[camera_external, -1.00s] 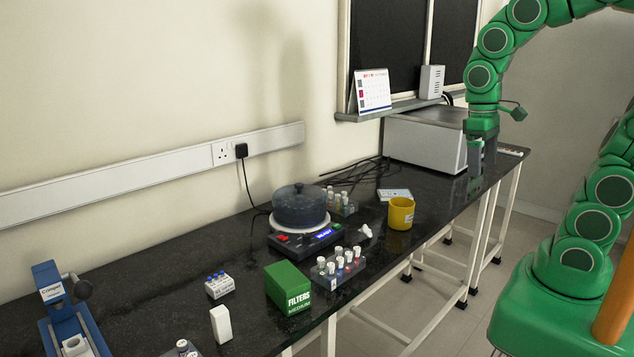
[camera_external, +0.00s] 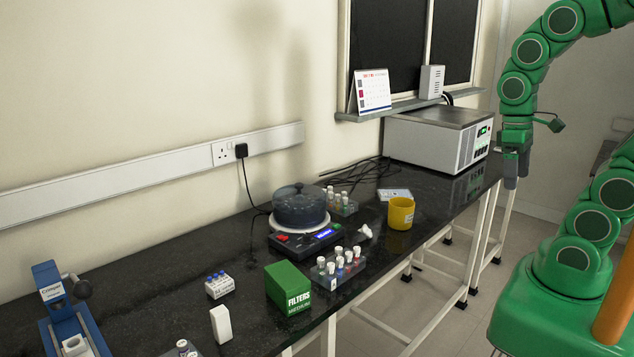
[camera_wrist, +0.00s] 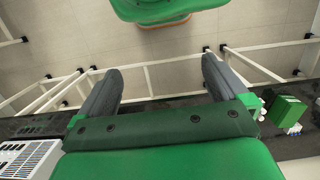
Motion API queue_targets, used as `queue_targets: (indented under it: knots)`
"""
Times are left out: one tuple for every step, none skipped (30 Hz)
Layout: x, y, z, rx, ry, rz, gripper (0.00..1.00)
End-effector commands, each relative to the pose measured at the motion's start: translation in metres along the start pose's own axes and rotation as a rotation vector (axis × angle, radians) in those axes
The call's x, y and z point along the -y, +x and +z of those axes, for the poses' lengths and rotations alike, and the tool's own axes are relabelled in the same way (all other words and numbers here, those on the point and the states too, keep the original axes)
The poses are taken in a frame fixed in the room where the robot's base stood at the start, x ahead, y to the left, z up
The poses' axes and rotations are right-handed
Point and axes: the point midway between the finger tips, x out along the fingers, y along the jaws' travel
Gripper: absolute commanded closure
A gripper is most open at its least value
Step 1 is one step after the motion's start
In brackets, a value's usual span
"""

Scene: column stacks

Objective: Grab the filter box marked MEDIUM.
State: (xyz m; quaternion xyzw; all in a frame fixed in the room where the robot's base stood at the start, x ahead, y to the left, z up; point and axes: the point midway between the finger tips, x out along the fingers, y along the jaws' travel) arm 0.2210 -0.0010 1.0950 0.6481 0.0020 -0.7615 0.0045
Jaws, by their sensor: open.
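The filter box (camera_external: 287,287) is a green box labelled FILTERS, with smaller MEDIUM lettering below. It stands on the black bench near its front edge, in the lower middle of the external view. In the wrist view a green box (camera_wrist: 287,110) shows at the right edge, outside the jaws. My gripper (camera_external: 511,180) hangs in the air at the far right end of the bench, well away from the box. In the wrist view my gripper (camera_wrist: 160,80) is open and empty, with floor and bench legs between its fingers.
A vial rack (camera_external: 338,268) stands close to the right of the box. A white block (camera_external: 221,324) and a small blue-capped vial rack (camera_external: 219,285) are to its left. A stirrer with a dark bowl (camera_external: 299,207) is behind. A yellow cup (camera_external: 401,213) and a grey lab unit (camera_external: 438,138) stand farther right.

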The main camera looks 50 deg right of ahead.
Motion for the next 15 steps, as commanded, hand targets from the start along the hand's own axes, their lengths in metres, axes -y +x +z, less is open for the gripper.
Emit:
queue_targets:
  knots:
    - [-0.001, 0.0, -0.002, 0.006, -0.017, 0.007, 0.0]
    - [-0.001, -0.001, -0.004, 0.011, -0.031, 0.014, 0.0]
    - [-0.003, -0.002, -0.007, 0.019, -0.055, 0.027, 0.0]
    - [-0.004, -0.003, -0.01, 0.026, -0.079, 0.038, 0.0]
    - [-0.005, -0.004, -0.013, 0.033, -0.106, 0.051, 0.0]
    - [-0.008, -0.006, -0.018, 0.044, -0.145, 0.072, 0.0]
    - [-0.009, -0.008, -0.022, 0.053, -0.176, 0.087, 0.0]
    - [-0.011, -0.009, -0.027, 0.063, -0.208, 0.105, 0.0]
    - [-0.013, -0.01, -0.034, 0.077, -0.249, 0.128, 0.0]
    - [-0.015, -0.011, -0.039, 0.085, -0.279, 0.147, 0.0]
    - [-0.017, -0.012, -0.044, 0.093, -0.306, 0.165, 0.0]
    - [-0.019, -0.013, -0.051, 0.103, -0.341, 0.192, 0.0]
    - [-0.021, -0.013, -0.057, 0.11, -0.365, 0.212, 0.0]
    - [-0.022, -0.013, -0.064, 0.116, -0.387, 0.235, 0.0]
    - [-0.024, -0.014, -0.072, 0.122, -0.415, 0.265, 0.0]
